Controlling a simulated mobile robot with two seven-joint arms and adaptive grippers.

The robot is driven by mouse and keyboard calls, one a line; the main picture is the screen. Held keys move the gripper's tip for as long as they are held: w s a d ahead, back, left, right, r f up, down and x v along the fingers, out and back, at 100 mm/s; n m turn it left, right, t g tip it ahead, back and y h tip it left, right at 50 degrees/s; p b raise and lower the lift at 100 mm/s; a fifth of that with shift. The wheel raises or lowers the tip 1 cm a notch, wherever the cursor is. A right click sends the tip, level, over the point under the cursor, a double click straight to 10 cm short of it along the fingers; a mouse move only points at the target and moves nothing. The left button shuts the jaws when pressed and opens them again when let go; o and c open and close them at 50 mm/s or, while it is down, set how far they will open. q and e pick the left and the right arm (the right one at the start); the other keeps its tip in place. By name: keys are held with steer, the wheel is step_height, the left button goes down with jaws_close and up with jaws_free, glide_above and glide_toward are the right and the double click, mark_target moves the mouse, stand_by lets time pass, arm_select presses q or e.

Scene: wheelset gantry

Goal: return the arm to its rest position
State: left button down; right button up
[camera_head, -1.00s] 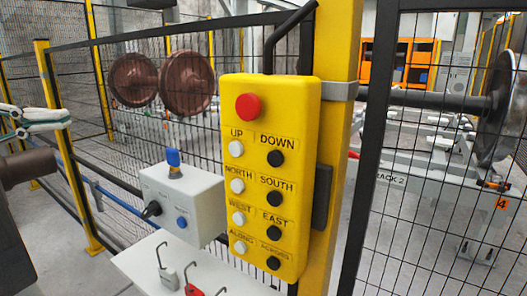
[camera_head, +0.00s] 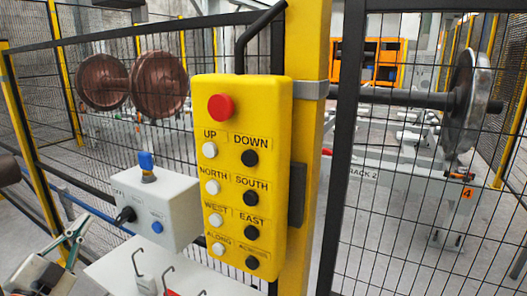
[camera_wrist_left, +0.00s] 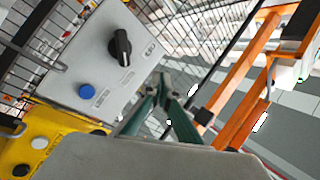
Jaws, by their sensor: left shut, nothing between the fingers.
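My left gripper (camera_head: 76,232) is at the lower left of the head view, with its wrist at the bottom edge. It stands to the left of the grey control box and holds nothing. In the left wrist view its green fingers (camera_wrist_left: 163,98) meet near the tips, beside the grey box (camera_wrist_left: 95,62) with its black knob and blue button. My right gripper is not in view.
A yellow pendant (camera_head: 245,185) with a red stop button hangs on a yellow post (camera_head: 305,140).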

arm_select(q)
steer(key=s+d+f+n+g+y, duration=0.15)
steer(key=s+f+g, duration=0.25)
steer(key=f, duration=0.6)
steer(key=s+d+f+n+g+y, duration=0.1)
steer(key=s+f+n+g+y, duration=0.2)
steer(key=f, duration=0.6)
steer(key=s+d+f+m+g, duration=0.1)
steer(key=s+d+f+g, duration=0.3)
steer(key=s+f, duration=0.25)
steer(key=s+d+f+m+g, duration=0.1)
steer(key=s+d+f+g, duration=0.2)
steer(key=s+f, duration=0.35)
steer(key=d+f+n+t+h, duration=0.1)
steer(key=d+f+h, duration=0.3)
steer(key=d, duration=0.4)
steer(key=d+f+n+t+h, duration=0.2)
steer(key=d+f+h, duration=0.2)
steer(key=d+f, duration=0.3)
steer(key=shift+w+d+f+t, duration=0.25)
steer(key=shift+d+t, duration=0.15)
steer(key=shift+d, duration=0.1)
steer(key=shift+n, duration=0.25)
